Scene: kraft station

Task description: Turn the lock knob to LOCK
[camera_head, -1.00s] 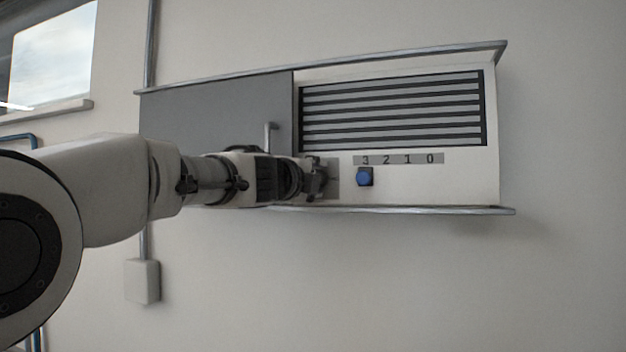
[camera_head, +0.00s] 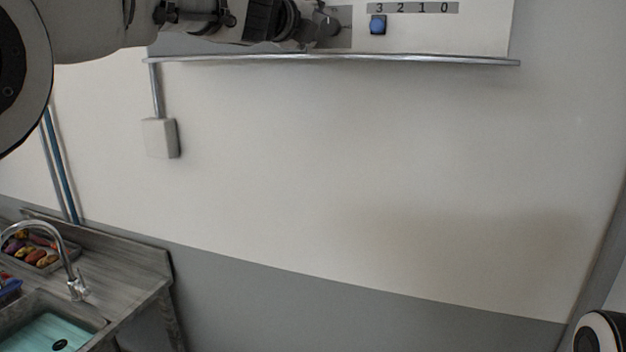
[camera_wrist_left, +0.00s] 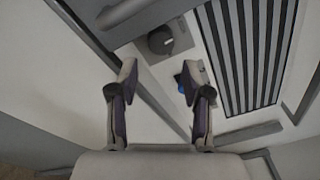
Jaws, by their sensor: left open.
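A round dark knob (camera_wrist_left: 160,41) sits on a grey square plate (camera_wrist_left: 182,35) in the left wrist view. In the head view the grey plate (camera_head: 345,36) shows just beyond my left gripper (camera_head: 322,24), which largely hides the knob. In the left wrist view my left gripper (camera_wrist_left: 157,76) is open, with its two fingers spread and nothing between them. The knob lies beyond the fingertips, and no contact shows. I cannot read any LOCK lettering. My right gripper is not in view.
A blue knob (camera_head: 378,25) under a 3 2 1 0 strip (camera_head: 415,8) is right of the plate. A metal rail (camera_head: 400,60) runs below the panel. A wall box (camera_head: 160,138) and a sink (camera_head: 50,330) are lower left. The wall below is clear.

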